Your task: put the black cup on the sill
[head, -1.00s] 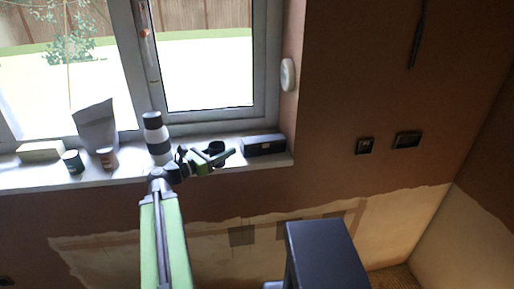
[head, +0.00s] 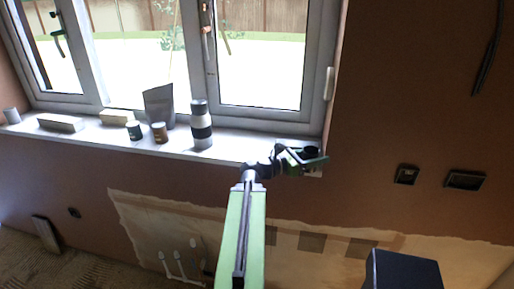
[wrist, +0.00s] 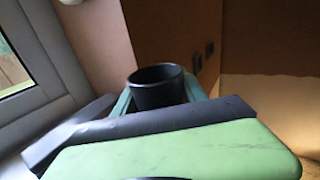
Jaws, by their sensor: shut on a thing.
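The black cup (wrist: 155,90) stands upright with its open rim up, behind the green finger in the wrist view. In the head view the cup (head: 311,152) shows small and dark between the jaws. My gripper (head: 302,160) is shut on it at the right end of the white sill (head: 225,149). I cannot tell whether the cup's base touches the sill. The cup's lower part is hidden by the finger.
On the sill stand a black-and-white bottle (head: 201,126), a grey pouch (head: 159,106), a brown tin (head: 159,132), a dark green tin (head: 134,131) and pale blocks (head: 61,124). Bare sill lies between bottle and gripper. The window (head: 262,60) rises behind.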

